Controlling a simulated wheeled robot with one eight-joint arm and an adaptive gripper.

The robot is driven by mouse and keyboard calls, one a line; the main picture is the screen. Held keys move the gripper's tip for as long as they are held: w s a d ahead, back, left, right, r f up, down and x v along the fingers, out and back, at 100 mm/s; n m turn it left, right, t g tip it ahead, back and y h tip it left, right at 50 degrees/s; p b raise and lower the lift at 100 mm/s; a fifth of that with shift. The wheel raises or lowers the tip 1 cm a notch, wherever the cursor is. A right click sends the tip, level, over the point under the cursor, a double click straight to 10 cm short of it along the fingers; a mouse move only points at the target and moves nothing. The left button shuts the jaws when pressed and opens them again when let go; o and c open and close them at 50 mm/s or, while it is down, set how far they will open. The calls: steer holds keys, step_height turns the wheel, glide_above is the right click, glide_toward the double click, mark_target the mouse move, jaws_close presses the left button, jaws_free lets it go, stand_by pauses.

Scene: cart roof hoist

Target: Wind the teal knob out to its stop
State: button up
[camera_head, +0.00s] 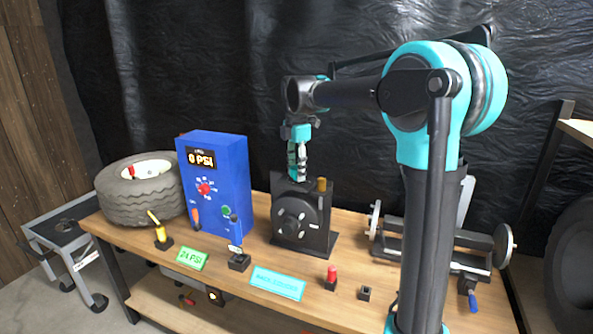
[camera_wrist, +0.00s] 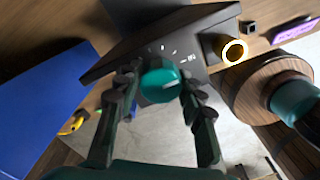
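The teal knob (camera_wrist: 160,85) is round with a pale mark on its face. It sits on a dark panel (camera_wrist: 205,45) with white tick marks around the knob. My gripper (camera_wrist: 160,78) has one finger on each side of the knob, and both fingertips appear to touch its sides. In the head view my gripper (camera_head: 297,172) points down at the top of the black stand (camera_head: 315,212) on the bench. The stand's front carries a round black dial (camera_head: 294,218).
A blue box (camera_head: 225,185) reading 0 PSI stands left of the stand, with a tyre (camera_head: 140,190) beyond it. A dark roller-like rig (camera_head: 440,240) stands to the right.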

mark_target(296, 167)
steer(key=o, duration=0.3)
steer(key=shift+o, duration=0.2)
step_height(296, 167, up, 12)
stand_by(0.4)
